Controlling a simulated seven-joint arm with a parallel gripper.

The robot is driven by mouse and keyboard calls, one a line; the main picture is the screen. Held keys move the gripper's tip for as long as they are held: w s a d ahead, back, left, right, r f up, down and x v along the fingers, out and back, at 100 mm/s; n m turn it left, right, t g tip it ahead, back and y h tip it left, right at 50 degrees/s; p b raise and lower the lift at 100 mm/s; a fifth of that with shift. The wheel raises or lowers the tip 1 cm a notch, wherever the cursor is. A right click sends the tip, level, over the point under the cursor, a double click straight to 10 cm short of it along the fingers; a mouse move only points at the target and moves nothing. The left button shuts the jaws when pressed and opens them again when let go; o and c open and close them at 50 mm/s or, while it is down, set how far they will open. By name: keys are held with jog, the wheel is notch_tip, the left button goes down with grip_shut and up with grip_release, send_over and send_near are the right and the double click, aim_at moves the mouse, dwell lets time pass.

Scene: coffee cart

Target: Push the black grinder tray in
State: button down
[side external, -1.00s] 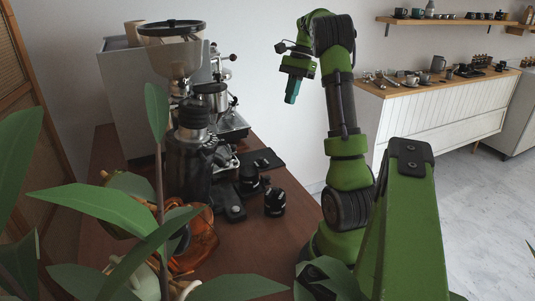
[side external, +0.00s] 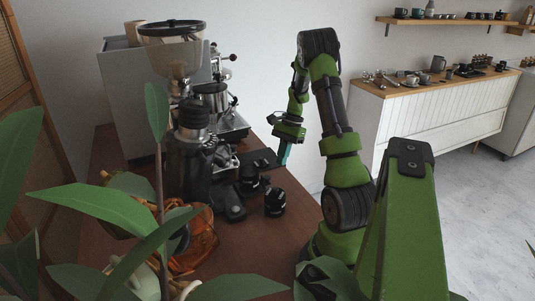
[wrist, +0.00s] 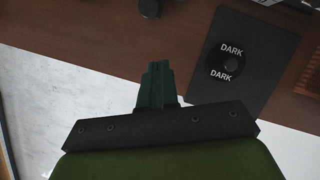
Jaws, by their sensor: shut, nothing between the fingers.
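The coffee grinder, with a clear hopper (side external: 172,48) and a dark body (side external: 188,165), stands on the brown counter in the side view. A low black piece (side external: 230,207) juts out at the grinder's foot; I cannot tell for sure that it is the tray. My gripper (side external: 285,153) is to the right of the grinder, apart from it, at the counter's right edge, pointing down. In the wrist view its teal fingers (wrist: 156,84) are shut together and empty. The grinder cannot be made out in the wrist view.
Two black round items (side external: 248,180) (side external: 274,203) stand right of the grinder. A flat black mat (side external: 262,158) lies behind them. A dark panel (wrist: 268,52) in the wrist view carries a round item marked "DARK" (wrist: 228,62). An espresso machine is behind; plant leaves (side external: 105,210) cover the foreground.

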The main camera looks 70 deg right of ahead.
aim_at(249, 172)
jog(key=shift+w+a+f, duration=0.2)
jog(key=shift+w+a, duration=0.05)
jog(key=shift+a, duration=0.45)
jog(key=shift+w+a+f, duration=0.2)
jog(key=shift+a, duration=0.5)
jog(key=shift+w+a+f, duration=0.2)
jog(key=shift+w+a, duration=0.05)
jog(key=shift+a, duration=0.45)
jog(key=w+a, duration=0.6)
